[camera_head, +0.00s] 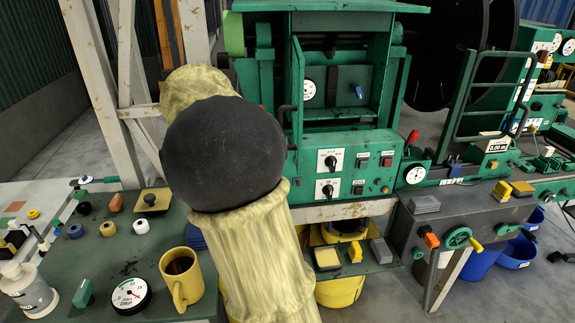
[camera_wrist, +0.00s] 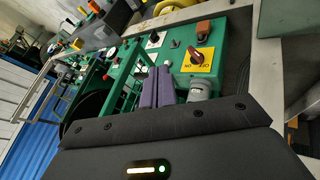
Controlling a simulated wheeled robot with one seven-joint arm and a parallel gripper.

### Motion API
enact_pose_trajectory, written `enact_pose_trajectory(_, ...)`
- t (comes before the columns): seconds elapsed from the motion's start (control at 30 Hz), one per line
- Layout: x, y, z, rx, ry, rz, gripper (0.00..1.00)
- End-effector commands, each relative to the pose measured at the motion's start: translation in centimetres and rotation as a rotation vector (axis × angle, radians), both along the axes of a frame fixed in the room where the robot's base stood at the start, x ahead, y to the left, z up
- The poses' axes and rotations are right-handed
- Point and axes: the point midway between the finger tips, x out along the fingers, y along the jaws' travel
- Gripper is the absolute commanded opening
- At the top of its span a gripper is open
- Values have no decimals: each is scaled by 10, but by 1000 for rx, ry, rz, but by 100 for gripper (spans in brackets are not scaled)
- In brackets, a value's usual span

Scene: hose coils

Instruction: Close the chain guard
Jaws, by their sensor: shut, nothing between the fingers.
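A green machine (camera_head: 345,150) stands beyond my arm in the head view. It has an open-fronted bay (camera_head: 338,90) with a gauge and a blue handle inside. A green barred frame (camera_head: 490,100) stands beside the dark reel at the right; it also shows in the wrist view (camera_wrist: 128,88). I cannot tell for certain which part is the chain guard. My gripper (camera_wrist: 163,82) shows in the wrist view with its purple fingers together and empty, in front of a green control box. My arm hides it in the head view.
The control box carries a red rotary switch on a yellow plate (camera_wrist: 197,58). A left bench holds a yellow mug (camera_head: 181,280), a gauge (camera_head: 131,295) and a bottle (camera_head: 28,290). A white post (camera_head: 95,90) rises left of my arm. Blue tubs (camera_head: 483,258) stand at right.

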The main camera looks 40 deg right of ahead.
Motion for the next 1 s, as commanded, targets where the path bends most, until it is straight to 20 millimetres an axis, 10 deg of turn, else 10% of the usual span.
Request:
enact_pose_trajectory(0.63, -3, -65, -77, 1, 7, -10, 0)
enact_pose_trajectory(1.0, -25, -93, -77, 1, 2, -6, 0)
